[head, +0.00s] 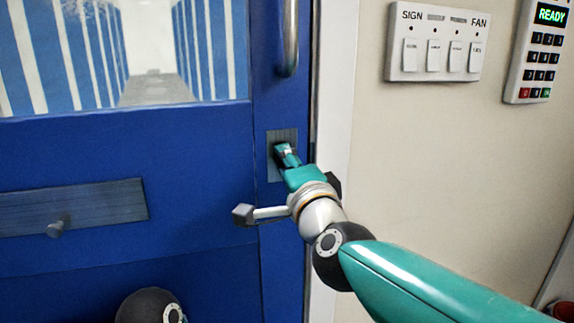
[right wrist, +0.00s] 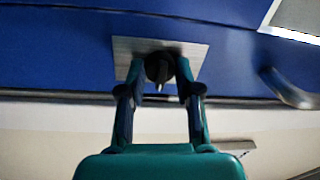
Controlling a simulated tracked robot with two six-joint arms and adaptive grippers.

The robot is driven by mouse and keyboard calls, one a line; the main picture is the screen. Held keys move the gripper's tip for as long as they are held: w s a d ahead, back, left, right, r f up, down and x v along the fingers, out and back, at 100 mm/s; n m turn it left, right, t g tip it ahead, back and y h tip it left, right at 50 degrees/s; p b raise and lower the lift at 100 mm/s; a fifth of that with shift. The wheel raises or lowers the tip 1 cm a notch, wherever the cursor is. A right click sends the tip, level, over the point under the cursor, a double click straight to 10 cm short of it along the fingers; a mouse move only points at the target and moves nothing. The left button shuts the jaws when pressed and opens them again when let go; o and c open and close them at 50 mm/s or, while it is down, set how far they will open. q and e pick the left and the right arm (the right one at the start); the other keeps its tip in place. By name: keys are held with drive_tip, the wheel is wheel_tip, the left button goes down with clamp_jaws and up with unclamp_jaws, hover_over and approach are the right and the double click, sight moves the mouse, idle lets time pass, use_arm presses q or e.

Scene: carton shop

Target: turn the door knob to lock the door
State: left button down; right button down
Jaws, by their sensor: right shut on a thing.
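The blue door (head: 130,145) fills the left of the head view and looks closed against its white frame. A brushed metal plate (head: 284,134) sits near its right edge. In the right wrist view the dark round door knob (right wrist: 158,68) stands on that plate (right wrist: 122,50), with a small raised piece on it. My right gripper (head: 286,155) is at the plate and shut on the knob, one finger on each side. In the head view the gripper hides the knob. My left gripper is out of view.
A vertical metal handle (head: 290,40) is above the plate. A metal strip with a small peg (head: 58,228) is lower left on the door. A switch panel (head: 436,40) and a keypad reading READY (head: 540,50) are on the pale wall at right.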

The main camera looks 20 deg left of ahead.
drive_tip(key=shift+w+d+f, duration=0.1)
drive_tip(key=shift+f, duration=0.05)
drive_tip(key=c, duration=0.8)
unclamp_jaws()
drive_tip(key=v, duration=1.2)
